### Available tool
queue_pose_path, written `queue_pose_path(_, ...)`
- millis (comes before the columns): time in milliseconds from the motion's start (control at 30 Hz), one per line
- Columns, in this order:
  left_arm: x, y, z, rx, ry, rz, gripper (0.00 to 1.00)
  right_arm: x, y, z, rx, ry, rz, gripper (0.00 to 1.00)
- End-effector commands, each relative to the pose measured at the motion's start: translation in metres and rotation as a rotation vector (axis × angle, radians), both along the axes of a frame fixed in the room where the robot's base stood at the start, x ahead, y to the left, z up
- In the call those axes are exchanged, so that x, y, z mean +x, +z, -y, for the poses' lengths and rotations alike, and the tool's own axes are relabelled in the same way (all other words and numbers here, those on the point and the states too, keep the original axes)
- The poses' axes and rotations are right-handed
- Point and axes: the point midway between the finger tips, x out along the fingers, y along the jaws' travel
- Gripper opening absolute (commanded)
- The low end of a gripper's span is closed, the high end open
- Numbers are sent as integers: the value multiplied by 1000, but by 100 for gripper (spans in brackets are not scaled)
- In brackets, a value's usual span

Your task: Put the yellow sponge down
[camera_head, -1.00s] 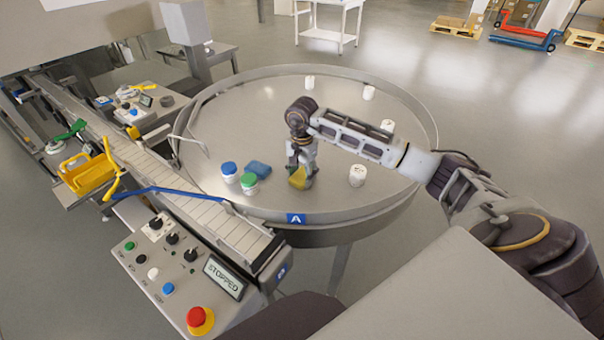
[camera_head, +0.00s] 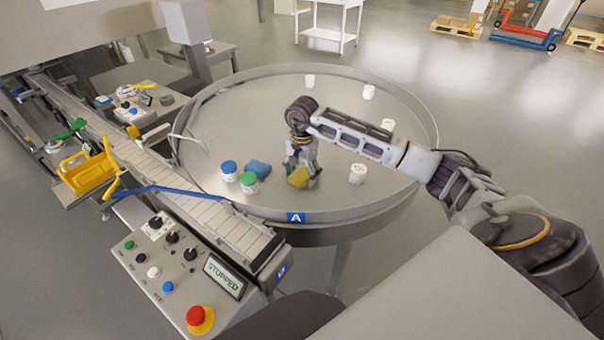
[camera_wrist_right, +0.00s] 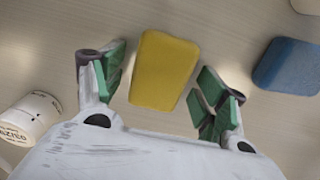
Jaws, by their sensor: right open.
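The yellow sponge (camera_head: 298,178) lies on the round steel table (camera_head: 225,130), near the front edge above the blue "A" label. My right gripper (camera_head: 301,174) is right over it, pointing down. In the right wrist view the sponge (camera_wrist_right: 164,70) lies between the open green-padded fingers (camera_wrist_right: 160,90), with a gap on each side, so the gripper does not hold it. My left gripper is not in view.
A blue sponge (camera_head: 257,169) lies to the left of the yellow one, beside a blue-lidded jar (camera_head: 228,171) and a green-lidded jar (camera_head: 249,183). A white jar (camera_head: 357,174) stands to the right. More white jars stand farther back.

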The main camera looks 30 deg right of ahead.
Motion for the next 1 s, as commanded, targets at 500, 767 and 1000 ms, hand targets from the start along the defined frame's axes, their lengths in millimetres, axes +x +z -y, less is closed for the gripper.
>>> queue_pose_path(500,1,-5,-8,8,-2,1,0,1,44,0,-1,0,4,73)
queue_pose_path(767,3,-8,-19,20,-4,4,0,1,76,0,0,1,3,73)
queue_pose_path(1000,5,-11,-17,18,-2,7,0,1,103,0,0,1,2,73)
